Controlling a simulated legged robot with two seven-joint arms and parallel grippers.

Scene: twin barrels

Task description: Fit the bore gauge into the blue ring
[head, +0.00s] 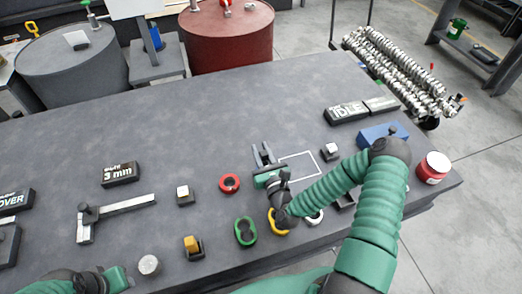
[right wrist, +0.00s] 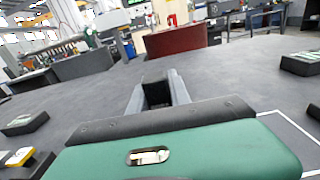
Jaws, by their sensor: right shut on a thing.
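My right gripper (head: 263,155) is over the middle of the grey table, beside a white outlined rectangle (head: 300,166). In the right wrist view its two grey fingers (right wrist: 159,92) are shut on a small dark thing, mostly hidden between them; I cannot tell whether it is the bore gauge. I see no clear blue ring.
A blue block (head: 378,133) and a red jar (head: 433,168) stand at the right. A caliper-like tool (head: 115,208), a "3 mm" sign (head: 120,174) and small blocks are at the left. An "IDLE" sign (head: 346,112) is at the back right. The table's back middle is clear.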

